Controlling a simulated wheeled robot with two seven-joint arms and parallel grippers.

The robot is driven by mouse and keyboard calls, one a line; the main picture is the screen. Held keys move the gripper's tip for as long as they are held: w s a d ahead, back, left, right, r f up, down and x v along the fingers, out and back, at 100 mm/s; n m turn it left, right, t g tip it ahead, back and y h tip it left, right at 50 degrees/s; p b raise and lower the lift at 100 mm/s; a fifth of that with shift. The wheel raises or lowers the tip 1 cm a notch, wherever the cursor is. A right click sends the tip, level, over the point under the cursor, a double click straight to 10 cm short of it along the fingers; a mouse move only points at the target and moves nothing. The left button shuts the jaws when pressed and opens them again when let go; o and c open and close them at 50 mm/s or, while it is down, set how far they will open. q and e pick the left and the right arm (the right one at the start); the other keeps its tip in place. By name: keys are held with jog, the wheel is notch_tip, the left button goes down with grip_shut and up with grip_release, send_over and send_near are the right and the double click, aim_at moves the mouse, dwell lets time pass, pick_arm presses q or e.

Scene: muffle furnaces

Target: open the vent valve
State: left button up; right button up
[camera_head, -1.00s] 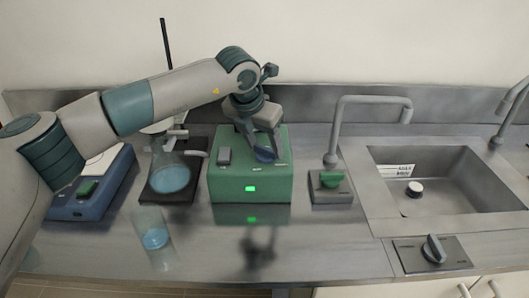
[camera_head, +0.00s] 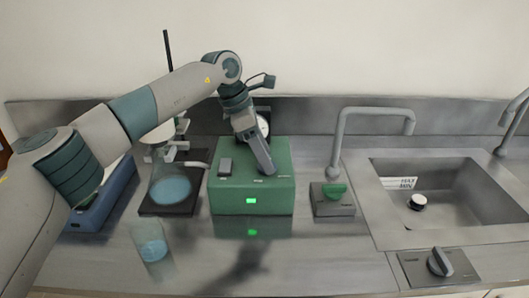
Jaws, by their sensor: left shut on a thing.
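A green box (camera_head: 225,198) with a lit green light on its front stands on the bench in the middle. My left gripper (camera_head: 266,168) reaches down onto the right part of its top and is shut on a knob there, which appears to be the vent valve. The gripper hides the knob, so I cannot see how it is turned. A small grey switch (camera_head: 225,167) sits on the left of the box's top. A round white gauge (camera_head: 263,123) shows behind my gripper. My right gripper is not in view.
A flask with blue liquid (camera_head: 171,188) stands left of the box, and a beaker with blue liquid (camera_head: 152,249) stands in front of it. A tap with a green knob (camera_head: 334,192) and a sink (camera_head: 455,195) are to the right.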

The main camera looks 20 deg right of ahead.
pick_arm(q)
jog(key=shift+m, duration=0.5)
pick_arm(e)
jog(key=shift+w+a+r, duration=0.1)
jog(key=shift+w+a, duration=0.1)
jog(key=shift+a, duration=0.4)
pick_arm(q)
jog(key=o, duration=1)
jog(key=shift+o, duration=0.2)
jog(key=shift+g, duration=0.3)
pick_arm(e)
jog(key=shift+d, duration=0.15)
